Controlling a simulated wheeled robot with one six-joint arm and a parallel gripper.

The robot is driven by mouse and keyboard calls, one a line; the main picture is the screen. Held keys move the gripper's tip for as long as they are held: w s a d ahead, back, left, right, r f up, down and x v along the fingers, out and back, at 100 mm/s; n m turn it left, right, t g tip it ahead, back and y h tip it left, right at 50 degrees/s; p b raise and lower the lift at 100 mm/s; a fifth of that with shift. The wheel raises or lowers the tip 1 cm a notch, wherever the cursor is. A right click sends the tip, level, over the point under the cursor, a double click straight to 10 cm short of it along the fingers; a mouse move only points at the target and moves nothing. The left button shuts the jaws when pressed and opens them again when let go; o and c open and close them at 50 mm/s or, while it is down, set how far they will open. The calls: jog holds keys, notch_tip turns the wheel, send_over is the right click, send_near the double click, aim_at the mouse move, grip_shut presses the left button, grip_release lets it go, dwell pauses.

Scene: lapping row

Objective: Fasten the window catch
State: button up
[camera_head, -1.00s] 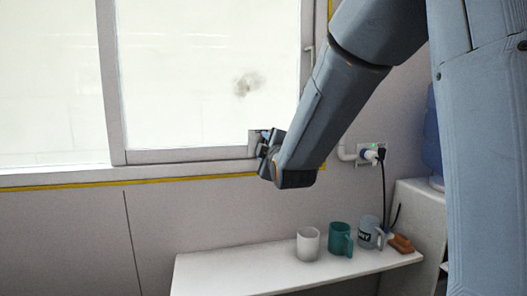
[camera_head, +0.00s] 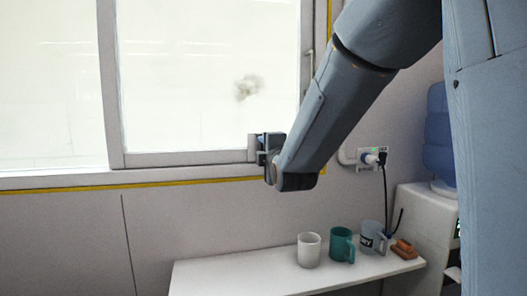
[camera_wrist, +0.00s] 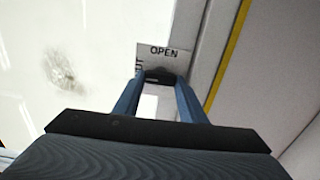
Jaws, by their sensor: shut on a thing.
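The window (camera_head: 200,80) is a pale pane in a grey frame, with a smudge on the glass. The catch (camera_wrist: 160,76) is a small dark piece in the wrist view, at a light plate (camera_wrist: 168,55) marked "OPEN"; a second word on the plate is partly cut off. My gripper (camera_wrist: 158,82) is shut on the catch at the window's lower right corner. In the head view my gripper (camera_head: 266,150) hides most of the catch, so its exact angle is hard to tell.
Below is a white shelf (camera_head: 225,275) with a white mug (camera_head: 309,250), a teal mug (camera_head: 341,245), a grey mug (camera_head: 372,236) and an orange-brown item (camera_head: 404,249). A plugged socket (camera_head: 372,158) and a water dispenser (camera_head: 425,215) stand right.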

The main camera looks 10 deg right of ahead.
jog(key=o, duration=1.1)
jog(key=shift+c, duration=0.2)
jog(key=shift+s, duration=0.1)
jog(key=s+b, duration=0.1)
jog(key=s, duration=0.6)
jog(key=shift+s, duration=0.35)
jog(key=shift+f, duration=0.1)
